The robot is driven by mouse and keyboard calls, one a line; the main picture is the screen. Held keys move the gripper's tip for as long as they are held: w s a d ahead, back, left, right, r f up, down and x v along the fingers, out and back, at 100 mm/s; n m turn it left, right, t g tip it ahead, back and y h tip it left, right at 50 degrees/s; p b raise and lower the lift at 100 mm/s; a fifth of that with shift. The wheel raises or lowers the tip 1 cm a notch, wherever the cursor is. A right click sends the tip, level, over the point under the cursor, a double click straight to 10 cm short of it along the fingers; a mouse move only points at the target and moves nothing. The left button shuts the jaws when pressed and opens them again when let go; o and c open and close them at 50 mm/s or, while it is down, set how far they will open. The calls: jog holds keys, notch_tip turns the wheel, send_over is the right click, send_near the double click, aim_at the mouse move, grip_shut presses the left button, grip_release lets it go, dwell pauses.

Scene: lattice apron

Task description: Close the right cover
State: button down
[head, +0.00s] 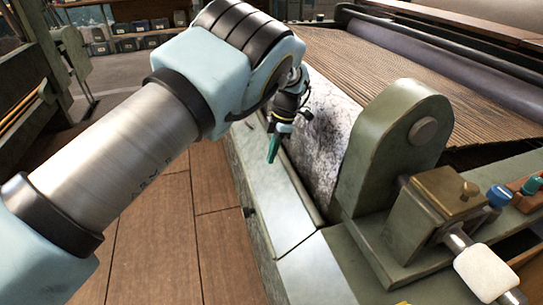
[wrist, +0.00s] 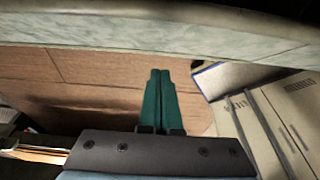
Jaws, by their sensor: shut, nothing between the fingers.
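Pale green panels run along the machine's near side in the head view. A long panel (head: 262,190) lies beyond a seam and a nearer panel (head: 316,272) lies on this side of it. I cannot tell for certain which part is the right cover, or whether it stands open. My gripper (head: 272,150) has dark green fingers that are together and empty, pointing down over or beside the far part of the long panel. In the wrist view the closed fingers (wrist: 160,74) point toward a pale mottled green strip (wrist: 180,36), with wooden floor behind them. Contact cannot be made out.
A green upright bracket (head: 398,150) with a brass-coloured block (head: 434,205) stands at the right. The slatted apron (head: 400,85) and a dark roller (head: 440,65) lie behind. Wooden floor (head: 165,225) is clear at the left. Small boxes (head: 130,43) stand on far shelves.

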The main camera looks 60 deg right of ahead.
jog(key=shift+s+d+f, duration=0.15)
jog(key=shift+s+d, duration=0.1)
jog(key=shift+d, duration=0.05)
dwell(0.5)
jog(key=b+v, duration=0.1)
jog(key=v, duration=0.9)
jog(key=shift+r, duration=0.4)
jog(key=shift+d, duration=0.1)
